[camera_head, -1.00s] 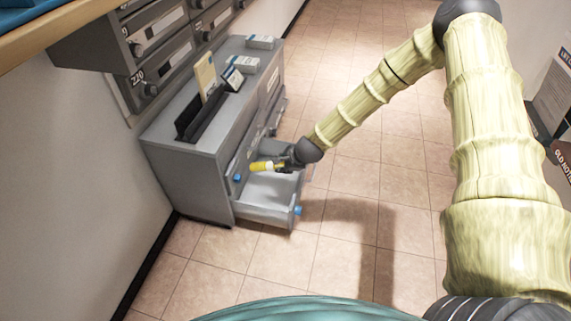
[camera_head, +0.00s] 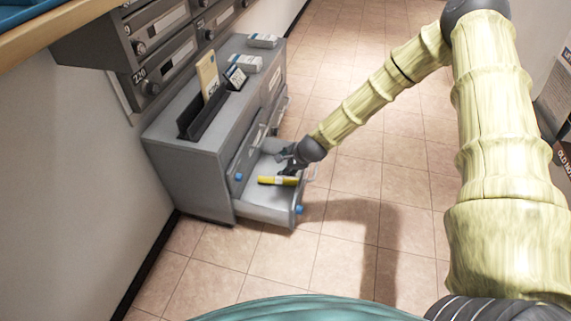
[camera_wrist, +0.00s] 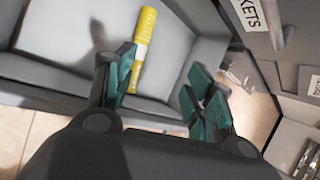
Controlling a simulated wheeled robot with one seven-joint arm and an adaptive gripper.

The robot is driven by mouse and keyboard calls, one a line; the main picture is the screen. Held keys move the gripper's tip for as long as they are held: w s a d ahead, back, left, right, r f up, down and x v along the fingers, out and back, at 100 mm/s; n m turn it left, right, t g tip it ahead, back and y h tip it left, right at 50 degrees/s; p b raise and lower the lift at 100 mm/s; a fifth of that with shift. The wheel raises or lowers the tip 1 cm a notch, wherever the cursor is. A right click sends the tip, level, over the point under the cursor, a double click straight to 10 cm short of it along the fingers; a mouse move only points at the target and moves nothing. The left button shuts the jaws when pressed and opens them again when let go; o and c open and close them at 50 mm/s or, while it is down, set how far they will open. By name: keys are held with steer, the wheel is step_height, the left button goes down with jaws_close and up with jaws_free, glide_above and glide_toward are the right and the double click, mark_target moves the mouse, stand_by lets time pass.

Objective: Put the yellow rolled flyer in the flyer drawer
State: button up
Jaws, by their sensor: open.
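The yellow rolled flyer (camera_head: 278,180) lies inside the open drawer (camera_head: 265,212) of the grey cabinet. In the wrist view the flyer (camera_wrist: 143,50) rests on the drawer's light grey floor (camera_wrist: 75,28), apart from the right finger and close beside the left one. My gripper (camera_head: 291,162) is over the drawer's right side in the head view. In the wrist view my gripper (camera_wrist: 160,85) has its green fingers spread wide with nothing held between them. The flyer's lower end is near the left finger; whether they touch I cannot tell.
The grey cabinet (camera_head: 190,180) stands against the wall, with a black holder (camera_head: 205,115) and small boxes (camera_head: 245,63) on top. Mailboxes (camera_head: 165,55) hang above it. The tiled floor (camera_head: 345,240) in front is clear. A label reading "KETS" (camera_wrist: 248,12) shows on a neighbouring drawer front.

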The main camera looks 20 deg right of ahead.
steer(key=v, duration=1.1)
